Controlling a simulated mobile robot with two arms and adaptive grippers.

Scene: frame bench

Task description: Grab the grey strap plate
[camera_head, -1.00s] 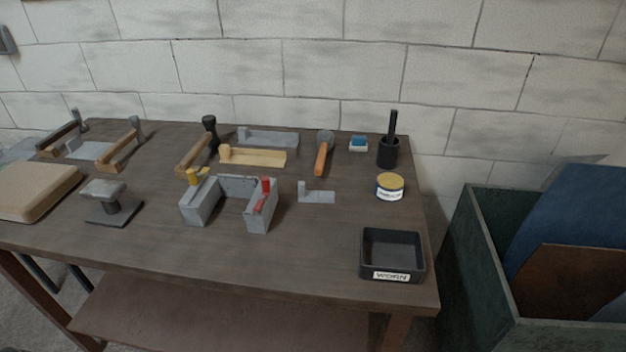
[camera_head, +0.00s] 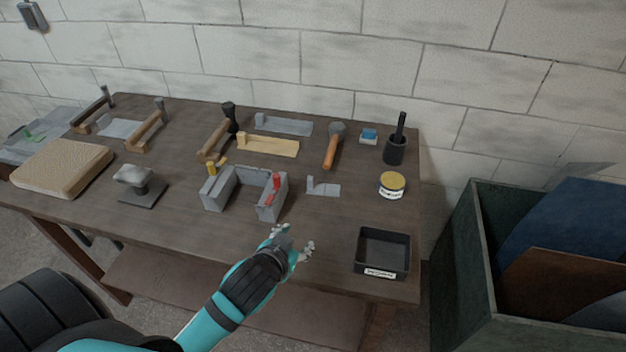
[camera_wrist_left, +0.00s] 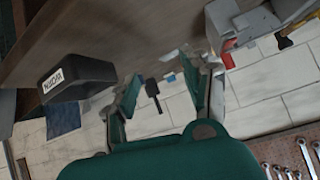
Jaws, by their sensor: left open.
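A flat grey plate with a small upright tab (camera_head: 323,187) lies on the bench right of the grey U-shaped frame (camera_head: 215,193). A longer grey plate (camera_head: 290,126) with a raised left end lies at the back, behind a similar tan piece. I cannot tell for certain which is the strap plate. My left gripper (camera_head: 295,239) is open and empty near the bench's front edge, in front of and below the smaller plate in the picture. In the left wrist view its two fingers (camera_wrist_left: 165,75) are spread apart. My right gripper is not in view.
A black labelled tray (camera_head: 382,250) stands right of my gripper and also shows in the left wrist view (camera_wrist_left: 75,78). A green bin (camera_head: 457,250) is beside the bench.

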